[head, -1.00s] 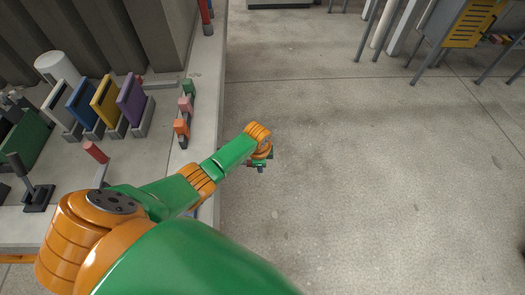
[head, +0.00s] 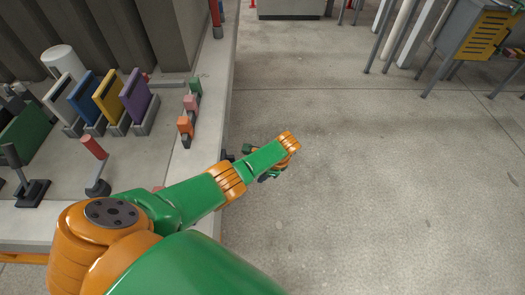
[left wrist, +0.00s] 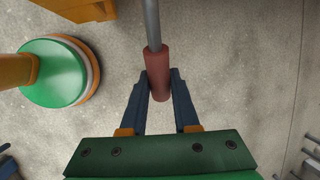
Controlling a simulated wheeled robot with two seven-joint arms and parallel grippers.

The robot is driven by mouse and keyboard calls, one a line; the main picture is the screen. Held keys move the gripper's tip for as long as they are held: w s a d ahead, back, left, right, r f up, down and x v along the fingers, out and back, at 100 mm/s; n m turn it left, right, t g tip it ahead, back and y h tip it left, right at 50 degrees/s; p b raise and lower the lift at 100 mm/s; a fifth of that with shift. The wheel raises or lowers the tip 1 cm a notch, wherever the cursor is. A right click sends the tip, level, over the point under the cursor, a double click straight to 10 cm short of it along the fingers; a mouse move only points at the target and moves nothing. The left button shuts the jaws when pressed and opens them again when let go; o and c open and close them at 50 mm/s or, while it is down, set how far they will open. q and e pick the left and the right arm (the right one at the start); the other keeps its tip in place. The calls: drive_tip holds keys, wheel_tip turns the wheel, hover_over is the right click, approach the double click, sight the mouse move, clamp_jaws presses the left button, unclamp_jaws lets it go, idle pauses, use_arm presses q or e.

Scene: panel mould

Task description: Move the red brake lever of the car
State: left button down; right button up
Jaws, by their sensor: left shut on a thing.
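In the left wrist view, a red cylindrical handle (left wrist: 158,88) on a grey rod (left wrist: 152,25) stands between the dark blue fingers of my left gripper (left wrist: 160,74). The fingers are shut on the handle, one on each side; its lower end shows between them. The rod runs out of the top of the picture, so what it is fixed to is hidden. In the head view my left arm reaches over the bench edge to above the floor, and the wrist mostly hides the gripper and handle. My right gripper is not in view.
Another red-handled lever (head: 93,148) stands on the grey bench (head: 125,165) at left, beside a black lever (head: 22,172). Coloured panels, including a purple one (head: 134,97), stand behind. A grey-yellow cabinet (head: 480,28) is far right. The floor (head: 400,170) between is open.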

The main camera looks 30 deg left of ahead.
use_arm(q)
drive_tip(key=shift+s+f, duration=0.1)
drive_tip(key=shift+s, duration=0.05)
drive_tip(key=c, duration=0.7)
unclamp_jaws()
drive_tip(key=shift+o, duration=0.2)
drive_tip(key=p+v, duration=0.3)
drive_tip(key=v, duration=0.4)
